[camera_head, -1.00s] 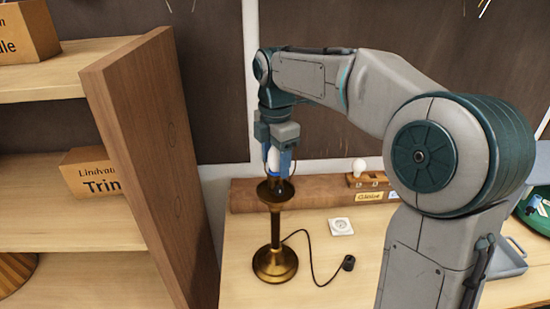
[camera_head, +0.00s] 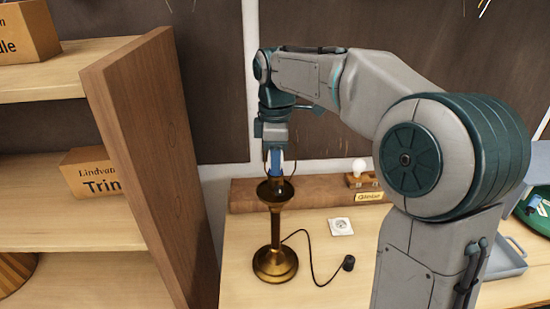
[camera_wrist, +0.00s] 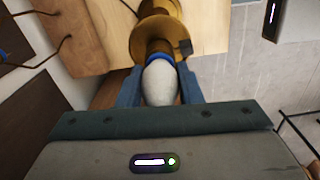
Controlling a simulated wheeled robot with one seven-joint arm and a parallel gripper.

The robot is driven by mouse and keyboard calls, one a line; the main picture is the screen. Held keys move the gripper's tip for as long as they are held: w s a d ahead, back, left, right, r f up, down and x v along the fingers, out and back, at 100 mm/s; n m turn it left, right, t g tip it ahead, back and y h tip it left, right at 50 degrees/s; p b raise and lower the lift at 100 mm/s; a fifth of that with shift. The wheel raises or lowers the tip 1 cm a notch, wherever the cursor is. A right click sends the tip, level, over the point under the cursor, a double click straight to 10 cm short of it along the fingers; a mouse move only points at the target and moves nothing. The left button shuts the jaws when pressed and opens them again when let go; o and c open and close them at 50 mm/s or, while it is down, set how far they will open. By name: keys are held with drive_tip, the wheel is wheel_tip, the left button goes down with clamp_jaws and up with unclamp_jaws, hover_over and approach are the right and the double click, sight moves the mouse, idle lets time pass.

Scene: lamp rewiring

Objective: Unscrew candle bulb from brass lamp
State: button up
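The brass lamp (camera_head: 275,225) stands upright on the bench, with a round foot and a flared cup at its top. My gripper (camera_head: 275,168) points down right above this cup. In the wrist view, the white candle bulb (camera_wrist: 160,83) sits between the two blue fingers of my gripper (camera_wrist: 160,76), which press close on both its sides. A blue collar shows at the bulb's base, in line with the brass lamp (camera_wrist: 158,36). In the head view a finger hides most of the bulb. I cannot tell how far its thread sits in the socket.
A dark cord runs from the lamp to a small black plug (camera_head: 348,263) on the bench. A white socket plate (camera_head: 340,226) lies behind it. A wooden rack with a bulb (camera_head: 360,166) stands at the back. A tall wooden shelf panel (camera_head: 150,165) rises close on the left.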

drive_tip(key=n, duration=0.7)
drive_tip(key=shift+n, duration=0.6)
drive_tip(key=n, duration=0.5)
drive_tip(key=shift+n, duration=1.5)
drive_tip(key=n, duration=0.2)
drive_tip(key=shift+n, duration=1.6)
drive_tip(key=shift+d+n, duration=0.1)
drive_tip(key=shift+n, duration=0.4)
